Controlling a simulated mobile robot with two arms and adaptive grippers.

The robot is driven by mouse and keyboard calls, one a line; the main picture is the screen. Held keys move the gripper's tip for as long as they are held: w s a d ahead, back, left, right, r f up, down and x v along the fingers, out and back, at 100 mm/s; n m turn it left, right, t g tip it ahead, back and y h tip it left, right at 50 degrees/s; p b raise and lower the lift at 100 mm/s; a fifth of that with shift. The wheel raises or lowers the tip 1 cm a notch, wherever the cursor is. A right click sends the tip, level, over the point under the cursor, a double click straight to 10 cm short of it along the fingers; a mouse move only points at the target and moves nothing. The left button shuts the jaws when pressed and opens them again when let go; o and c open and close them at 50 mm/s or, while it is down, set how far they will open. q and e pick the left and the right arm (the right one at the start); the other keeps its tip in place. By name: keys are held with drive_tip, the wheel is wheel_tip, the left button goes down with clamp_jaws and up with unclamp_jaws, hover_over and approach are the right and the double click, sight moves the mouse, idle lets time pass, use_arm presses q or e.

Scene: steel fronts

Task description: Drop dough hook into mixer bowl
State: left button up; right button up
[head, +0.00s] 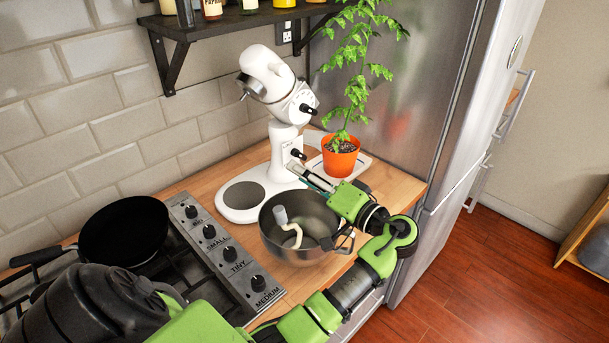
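The dough hook (294,237) has a grey cylindrical top and a cream curved end. It is inside the steel mixer bowl (303,256), leaning toward the bowl's left side. The bowl stands on the wooden counter in front of the white stand mixer (284,135), whose head is tilted up. My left gripper (303,172) is above the bowl's far rim, close to the mixer's column and apart from the hook. It is seen side-on, and its finger gap is unclear. My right gripper is out of view.
A potted plant (341,161) on a white tray stands right of the mixer, beside the steel fridge (425,120). A stove with a black pan (125,233) and a knob panel (222,250) is at left. A dark shelf (225,27) with jars hangs above.

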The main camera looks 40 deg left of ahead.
use_arm(q)
drive_tip(key=d, duration=0.7)
drive_tip(key=shift+s+d, duration=0.25)
drive_tip(key=shift+s, duration=0.1)
drive_tip(key=shift+d, duration=0.1)
